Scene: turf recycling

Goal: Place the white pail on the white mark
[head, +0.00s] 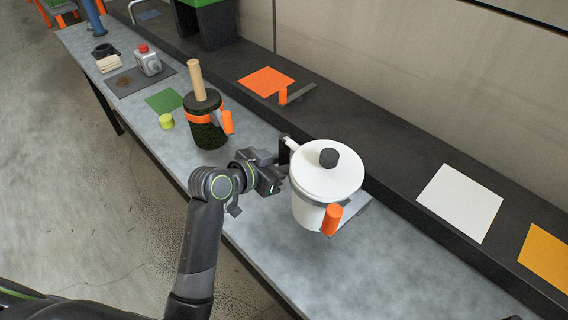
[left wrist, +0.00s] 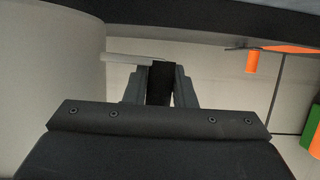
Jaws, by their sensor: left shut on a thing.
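The white pail (head: 312,200), with a white lid and dark knob, is upright over the right part of the grey table in the head view. It fills the left of the left wrist view (left wrist: 55,60). My left gripper (head: 284,160) is at its left side, shut on a dark grip (left wrist: 160,84) at the end of a pale bar from the pail. I cannot tell whether the pail's base touches the table. The white mark (head: 460,202) is a bare white square on the dark ledge, to the right of the pail. My right gripper is not in view.
An orange handle (head: 332,219) and grey plate are at the pail's front. A dark green jar (head: 207,135) with a wooden rod stands left. The dark ledge also bears an orange square (head: 266,81), an orange-handled bracket (head: 295,94) and a yellow-orange square (head: 547,256).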

